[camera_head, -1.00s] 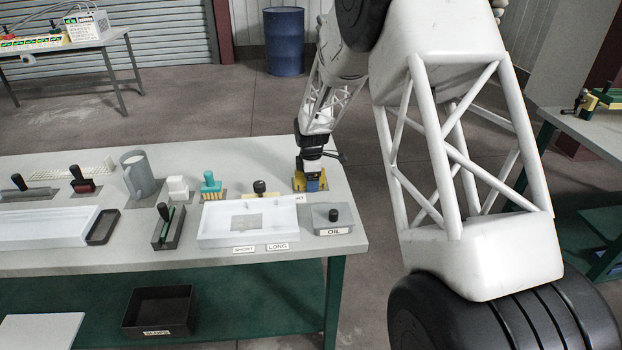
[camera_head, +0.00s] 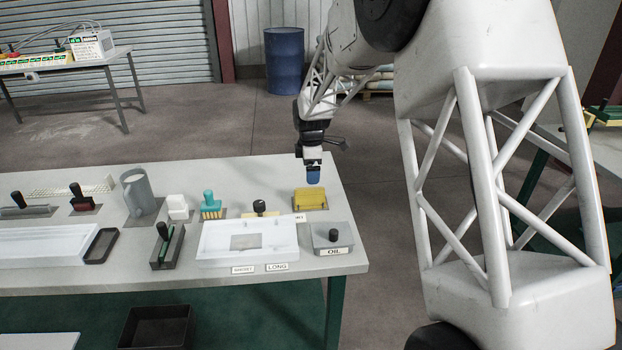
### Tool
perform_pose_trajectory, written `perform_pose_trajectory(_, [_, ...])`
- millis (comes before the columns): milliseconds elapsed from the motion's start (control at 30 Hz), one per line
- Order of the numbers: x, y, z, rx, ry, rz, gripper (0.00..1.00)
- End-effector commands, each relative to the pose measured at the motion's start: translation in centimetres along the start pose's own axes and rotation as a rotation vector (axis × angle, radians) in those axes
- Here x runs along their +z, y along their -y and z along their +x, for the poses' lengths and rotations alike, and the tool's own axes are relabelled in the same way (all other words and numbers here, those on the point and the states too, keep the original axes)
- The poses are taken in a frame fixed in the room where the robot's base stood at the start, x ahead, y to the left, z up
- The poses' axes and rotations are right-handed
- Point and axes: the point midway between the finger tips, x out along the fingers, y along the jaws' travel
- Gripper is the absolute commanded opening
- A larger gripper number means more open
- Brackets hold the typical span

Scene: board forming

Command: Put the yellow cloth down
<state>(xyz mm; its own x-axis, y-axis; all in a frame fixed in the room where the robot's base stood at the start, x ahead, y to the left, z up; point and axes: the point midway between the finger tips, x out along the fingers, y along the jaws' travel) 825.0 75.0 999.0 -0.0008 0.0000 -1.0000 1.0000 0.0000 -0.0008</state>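The yellow cloth (camera_head: 311,198) lies folded on a dark patch near the right end of the grey workbench, behind the box labelled OIL. My gripper (camera_head: 313,178) hangs above the cloth, apart from it, with a clear gap below the blue fingertip. Nothing shows held in it. Only one blue fingertip shows from this side, so the finger spacing is hidden.
The grey OIL box (camera_head: 331,238) with a black knob stands in front of the cloth. A white tray (camera_head: 247,254) is at front left, and a teal brush (camera_head: 211,206) and grey mug (camera_head: 140,190) stand further left. The bench's right edge is close.

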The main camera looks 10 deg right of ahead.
Motion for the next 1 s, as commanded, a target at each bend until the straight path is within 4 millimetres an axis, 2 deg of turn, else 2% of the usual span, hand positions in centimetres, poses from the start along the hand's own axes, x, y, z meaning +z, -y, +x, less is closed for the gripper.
perform_pose_trajectory(200, [0.0,-0.01,-0.66,0.0,0.0,0.0,0.99])
perform_pose_trajectory(1000, [0.12,0.37,-1.06,0.003,0.0,0.013,0.99])
